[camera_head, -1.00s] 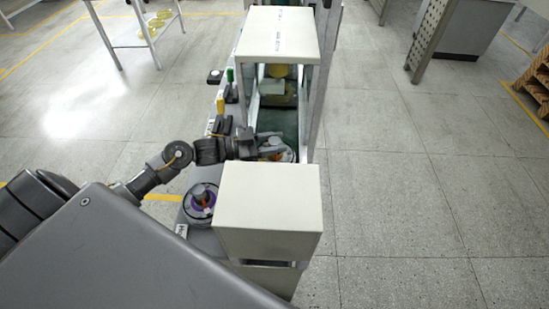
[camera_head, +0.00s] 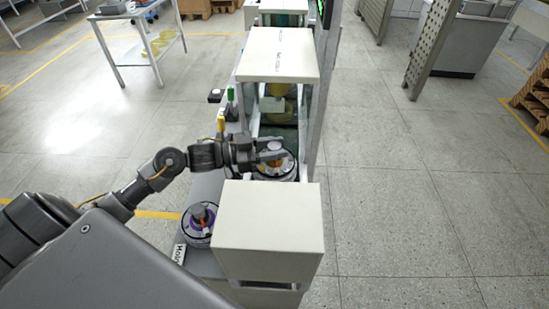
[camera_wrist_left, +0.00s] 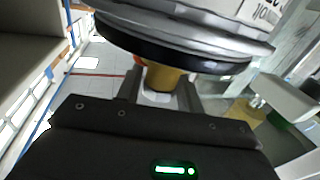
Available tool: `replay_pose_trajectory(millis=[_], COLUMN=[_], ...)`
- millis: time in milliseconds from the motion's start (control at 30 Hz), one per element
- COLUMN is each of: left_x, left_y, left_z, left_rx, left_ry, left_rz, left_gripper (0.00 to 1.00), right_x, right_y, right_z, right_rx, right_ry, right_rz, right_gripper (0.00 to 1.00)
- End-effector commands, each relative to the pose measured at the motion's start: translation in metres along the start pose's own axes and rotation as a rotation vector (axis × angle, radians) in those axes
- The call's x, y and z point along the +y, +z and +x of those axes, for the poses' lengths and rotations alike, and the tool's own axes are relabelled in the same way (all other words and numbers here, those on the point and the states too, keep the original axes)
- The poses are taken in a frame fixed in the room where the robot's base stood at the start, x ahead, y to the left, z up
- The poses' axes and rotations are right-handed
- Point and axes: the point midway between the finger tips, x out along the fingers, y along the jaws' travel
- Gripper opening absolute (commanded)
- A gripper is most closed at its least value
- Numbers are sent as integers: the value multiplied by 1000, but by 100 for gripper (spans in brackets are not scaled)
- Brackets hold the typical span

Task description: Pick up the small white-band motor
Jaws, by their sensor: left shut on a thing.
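My left gripper (camera_head: 270,154) is shut on a motor (camera_head: 277,172), a round, pale-rimmed part with an orange centre, in the gap between the white housings. In the left wrist view the motor (camera_wrist_left: 190,38) fills the top as a grey and black disc. Its gold-brown shaft (camera_wrist_left: 165,78) sits between the two fingers. The motor appears held up, but its underside is hidden in the head view. My right gripper is not in view.
A white front housing (camera_head: 268,215) and a white rear housing (camera_head: 278,55) stand close before and behind the held motor. A metal post (camera_head: 320,90) rises on the right. Small green and yellow posts (camera_head: 221,123) line the left ledge.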

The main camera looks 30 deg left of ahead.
Motion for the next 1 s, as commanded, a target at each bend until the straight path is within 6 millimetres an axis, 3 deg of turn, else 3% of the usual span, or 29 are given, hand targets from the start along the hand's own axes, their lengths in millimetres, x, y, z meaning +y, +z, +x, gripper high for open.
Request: replay_pose_trajectory(millis=[33, 200, 500, 1000], left_x=[-1, -1, -1, -1], left_y=[-16, -56, -109, -136], left_z=[1, 0, 0, 0], left_rx=[10, 11, 10, 9], left_ry=[1, 0, -1, -1], left_rz=[12, 11, 7, 3], left_gripper=[0, 0, 0, 0], right_x=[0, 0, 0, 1], right_y=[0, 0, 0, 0], right_z=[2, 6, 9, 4], right_rx=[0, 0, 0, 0], right_ry=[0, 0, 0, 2], right_rz=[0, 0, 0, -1], right_gripper=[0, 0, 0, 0])
